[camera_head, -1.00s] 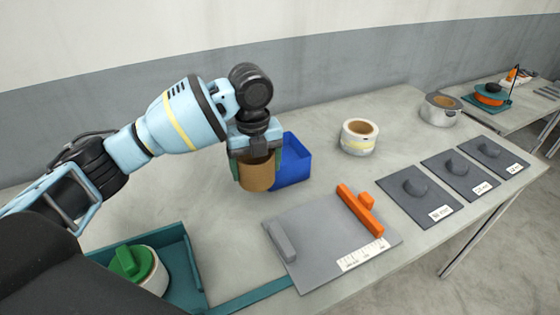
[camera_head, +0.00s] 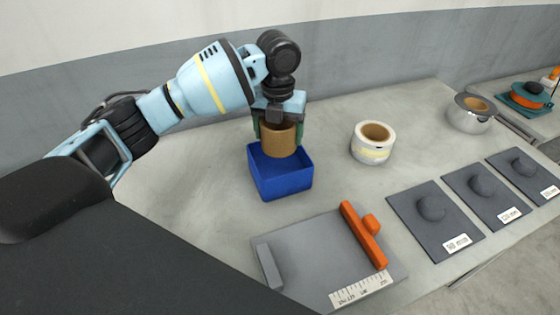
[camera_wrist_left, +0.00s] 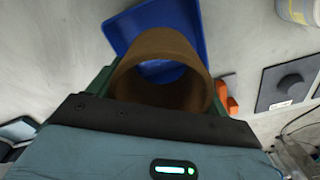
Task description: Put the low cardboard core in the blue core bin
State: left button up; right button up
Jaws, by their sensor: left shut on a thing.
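The low cardboard core (camera_head: 279,141) is a short brown tube, held upright between the fingers of my left gripper (camera_head: 278,136). The gripper is shut on it. The blue core bin (camera_head: 283,187) stands open on the table. In the head view the core hangs over the back part of the bin, its lower edge overlapping the opening; I cannot tell how far down it reaches. In the left wrist view the core (camera_wrist_left: 163,70) fills the middle, with the blue bin (camera_wrist_left: 205,35) beyond it. My right gripper is not in view.
A white roll with a tan core (camera_head: 373,143) stands right of the bin. A grey measuring board (camera_head: 318,265) with an orange bar (camera_head: 363,234) lies in front. Dark grey pads (camera_head: 435,222) with knobs lie at the right, and a metal pot (camera_head: 470,113) stands behind them.

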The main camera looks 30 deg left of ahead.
pick_arm(q)
jog(key=shift+w+f, duration=0.1)
jog(key=shift+f, duration=4.05)
jog(key=shift+f, duration=0.1)
jog(key=shift+f, duration=0.15)
jog(key=o, duration=0.7)
notch_tip(320, 180, up, 12)
jog(key=shift+r, duration=0.2)
